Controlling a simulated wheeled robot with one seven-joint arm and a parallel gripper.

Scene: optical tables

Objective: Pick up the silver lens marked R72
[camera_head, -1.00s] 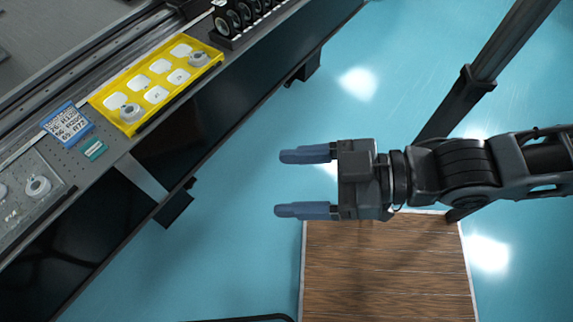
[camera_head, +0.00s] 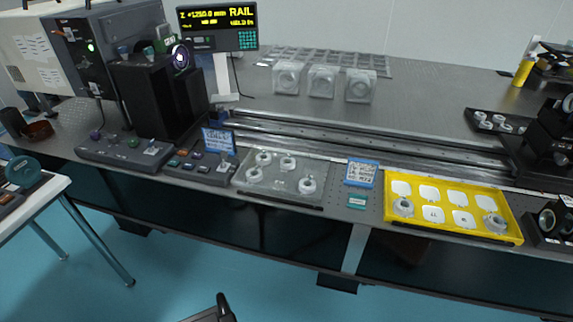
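Several small silver ring-shaped lenses show on the optical table. Three sit on a clear tray (camera_head: 247,184): a left lens (camera_head: 263,158), a middle lens (camera_head: 288,163) and a front right lens (camera_head: 307,185). Two more are in the yellow tray (camera_head: 449,232): one at its left end (camera_head: 404,207) and one at its right end (camera_head: 495,223). Any marking on the lenses is too small to read, so I cannot tell which is R72.
A blue-framed card (camera_head: 361,172) and a small teal block (camera_head: 357,200) lie between the trays. Rails (camera_head: 400,148) run behind them. Three clear boxes, one in the middle (camera_head: 323,82), stand farther back. Dark instruments (camera_head: 152,95) stand at left. Black holders (camera_head: 548,222) stand at right.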

